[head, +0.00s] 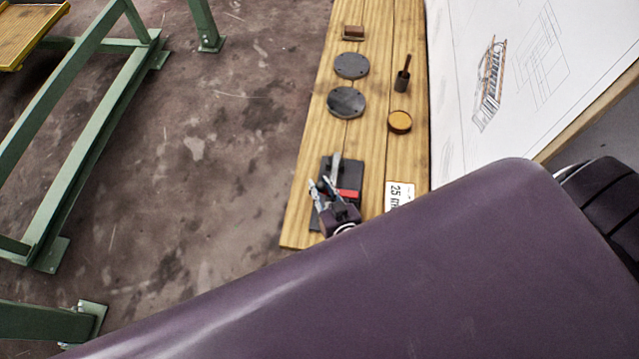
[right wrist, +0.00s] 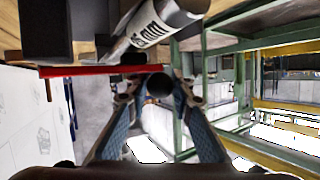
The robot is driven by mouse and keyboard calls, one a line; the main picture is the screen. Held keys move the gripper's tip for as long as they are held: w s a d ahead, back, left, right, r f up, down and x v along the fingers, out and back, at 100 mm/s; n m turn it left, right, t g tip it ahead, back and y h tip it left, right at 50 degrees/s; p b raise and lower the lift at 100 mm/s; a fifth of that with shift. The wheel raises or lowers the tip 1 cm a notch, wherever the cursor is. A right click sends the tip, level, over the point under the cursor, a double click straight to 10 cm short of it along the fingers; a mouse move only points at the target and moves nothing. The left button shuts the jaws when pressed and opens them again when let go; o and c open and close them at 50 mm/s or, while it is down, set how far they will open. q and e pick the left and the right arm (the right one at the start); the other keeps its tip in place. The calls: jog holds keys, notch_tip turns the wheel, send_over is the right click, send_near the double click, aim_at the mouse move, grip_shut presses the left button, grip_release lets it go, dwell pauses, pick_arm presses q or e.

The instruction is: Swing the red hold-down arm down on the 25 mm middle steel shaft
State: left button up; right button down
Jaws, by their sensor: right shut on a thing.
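The steel shaft (head: 336,166) sits on a dark block at the near end of the bench. In the right wrist view the shaft (right wrist: 160,22) has a printed "25 mm" label. The red hold-down arm (head: 350,194) lies close by it in the head view. In the right wrist view the red arm (right wrist: 95,70) is a thin bar reaching a dark round knob (right wrist: 160,84). My right gripper (head: 319,188) has its fingers on both sides of that knob, shut on it. Contact between red arm and shaft cannot be told. My left gripper is not in view.
The wooden bench (head: 370,150) also holds two dark discs (head: 351,66) (head: 346,102), a dark peg (head: 402,78), a round amber piece (head: 400,122), a small brown block (head: 353,32) and a "25" card (head: 398,196). A green frame (head: 85,150) stands left across open floor.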

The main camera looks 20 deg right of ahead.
jog(key=shift+a, duration=0.15)
jog(key=c, duration=1.7)
grip_release()
jog(key=shift+o, duration=0.2)
jog(key=shift+s+r, duration=0.15)
jog(key=shift+s, duration=0.4)
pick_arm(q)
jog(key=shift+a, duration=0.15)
pick_arm(e)
jog(key=v, duration=1.1)
